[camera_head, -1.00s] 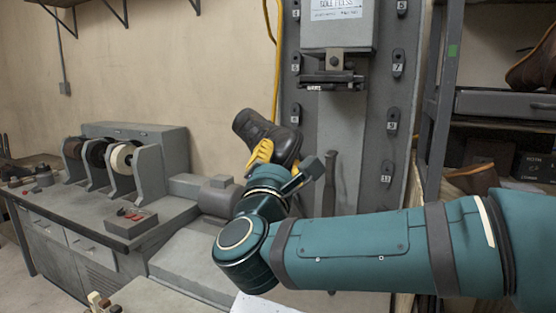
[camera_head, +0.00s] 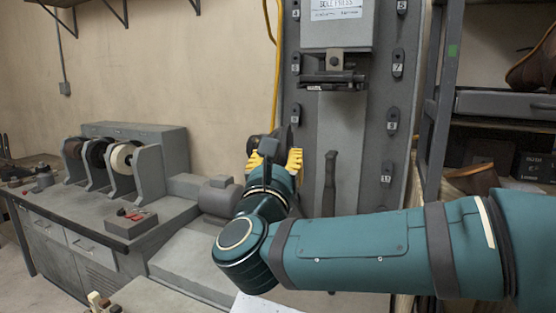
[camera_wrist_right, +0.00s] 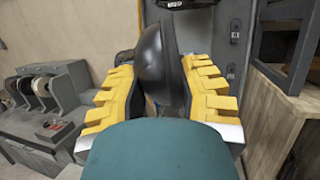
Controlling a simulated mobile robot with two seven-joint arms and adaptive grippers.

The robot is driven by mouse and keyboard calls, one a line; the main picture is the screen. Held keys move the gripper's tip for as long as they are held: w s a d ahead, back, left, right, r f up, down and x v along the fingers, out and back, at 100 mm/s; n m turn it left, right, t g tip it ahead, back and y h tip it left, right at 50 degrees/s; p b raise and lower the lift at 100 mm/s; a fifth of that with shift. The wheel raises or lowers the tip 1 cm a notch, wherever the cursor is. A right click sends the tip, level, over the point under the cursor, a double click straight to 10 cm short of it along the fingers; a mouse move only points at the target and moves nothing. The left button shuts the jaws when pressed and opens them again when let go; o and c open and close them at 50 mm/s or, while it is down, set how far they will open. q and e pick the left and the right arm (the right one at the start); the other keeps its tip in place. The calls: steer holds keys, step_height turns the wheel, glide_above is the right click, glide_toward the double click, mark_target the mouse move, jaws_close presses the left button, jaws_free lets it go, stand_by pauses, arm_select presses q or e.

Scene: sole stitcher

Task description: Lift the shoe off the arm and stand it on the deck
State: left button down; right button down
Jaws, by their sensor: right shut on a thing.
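The dark shoe (camera_head: 285,138) is mostly hidden behind my right gripper (camera_head: 274,160) in the head view. In the right wrist view the black shoe (camera_wrist_right: 158,65) stands edge-on between the two yellow fingers of the right gripper (camera_wrist_right: 162,95), which is shut on it. The shoe is held in front of the tall grey press (camera_head: 343,150). I cannot make out the stitcher's arm behind the gripper, nor tell whether the shoe touches it. A flat grey surface (camera_head: 185,265), possibly the deck, lies low and left of the gripper. My left gripper is not in view.
A grey bench with thread spools (camera_head: 120,157) and a small tray (camera_head: 131,222) stands at the left. A grey cylindrical housing (camera_head: 218,196) is just left of my wrist. A shelf rack (camera_head: 437,110) with boots stands at the right.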

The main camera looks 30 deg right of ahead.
steer(key=n, duration=0.3)
steer(key=shift+n, duration=0.4)
steer(key=n+p, duration=0.1)
steer(key=n, duration=0.3)
steer(key=shift+n, duration=0.3)
steer(key=n+p, duration=0.1)
steer(key=n, duration=0.3)
steer(key=shift+r+p, duration=0.15)
steer(key=shift+p, duration=0.25)
steer(key=n+p, duration=0.1)
steer(key=n, duration=0.3)
steer(key=shift+n+p, duration=0.3)
steer(key=shift+n, duration=0.2)
